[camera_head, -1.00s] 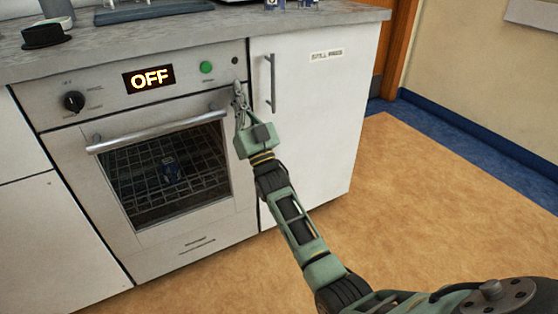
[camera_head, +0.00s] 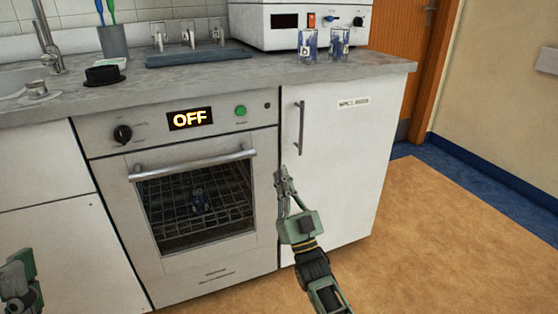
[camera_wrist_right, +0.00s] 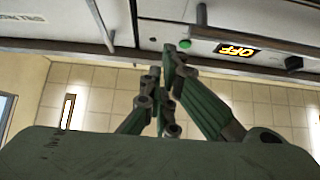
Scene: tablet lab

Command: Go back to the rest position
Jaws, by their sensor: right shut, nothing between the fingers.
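My right gripper (camera_head: 284,178) is shut and empty in the head view. It is in front of the oven's right edge and the white cabinet door, below the level of the door handle. Its closed fingers also show in the right wrist view (camera_wrist_right: 172,60). Part of my left arm (camera_head: 18,280) shows at the lower left edge of the head view; its fingertips cannot be made out. The oven (camera_head: 215,270) is closed and its display (camera_head: 190,119) reads OFF. A small dark blue object (camera_head: 202,203) is inside on the rack, behind the glass.
The oven handle (camera_head: 190,165) and cabinet handle (camera_head: 300,128) stick out near my right gripper. On the counter (camera_head: 200,75) are a white device (camera_head: 285,20), two small glass containers (camera_head: 308,45), a dark mat (camera_head: 200,57) and a black round item (camera_head: 103,75). Open floor (camera_head: 440,240) lies to the right.

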